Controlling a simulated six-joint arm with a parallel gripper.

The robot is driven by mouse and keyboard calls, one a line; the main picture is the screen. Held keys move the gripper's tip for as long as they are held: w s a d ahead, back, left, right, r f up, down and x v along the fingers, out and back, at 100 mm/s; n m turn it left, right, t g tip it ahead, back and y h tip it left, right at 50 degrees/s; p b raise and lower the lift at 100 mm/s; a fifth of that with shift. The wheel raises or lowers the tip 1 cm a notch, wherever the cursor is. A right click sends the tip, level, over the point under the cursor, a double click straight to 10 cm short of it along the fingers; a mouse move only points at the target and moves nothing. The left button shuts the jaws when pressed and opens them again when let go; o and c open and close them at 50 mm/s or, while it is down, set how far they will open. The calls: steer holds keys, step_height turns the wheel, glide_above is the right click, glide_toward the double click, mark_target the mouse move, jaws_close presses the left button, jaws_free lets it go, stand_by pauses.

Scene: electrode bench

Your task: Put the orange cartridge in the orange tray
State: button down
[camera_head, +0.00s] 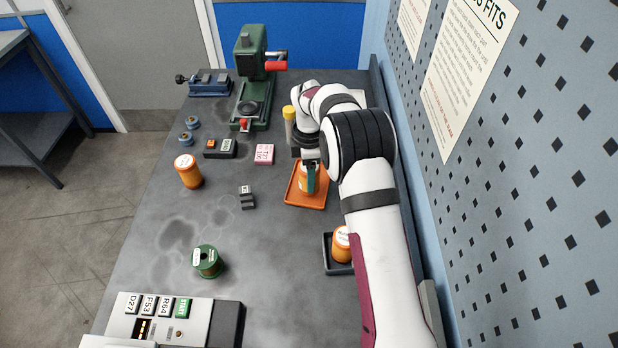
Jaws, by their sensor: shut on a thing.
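The orange tray (293,198) lies on the bench right of centre. My gripper (309,178) reaches down over it, shut on an orange cylinder with a pale label (303,182), which looks like the orange cartridge. The cylinder appears upright and within the tray's outline. I cannot tell whether its base touches the tray floor. The gripper and wrist hide its top and part of the tray's far side. A similar orange cylinder with a white top (188,172) stands at the left of the bench. Another (341,246) sits in a dark tray (329,262) beside my arm.
A green press (252,75) and a blue vise (210,84) stand at the back. A pink labelled block (264,154), a small dark block (247,197) and a green spool (207,262) lie left of the tray. A keyed console (170,318) fills the front left. A pegboard wall bounds the right.

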steer(key=shift+f, duration=0.95)
steer(key=shift+c, duration=0.3)
jaws_free()
steer(key=shift+f, duration=0.1)
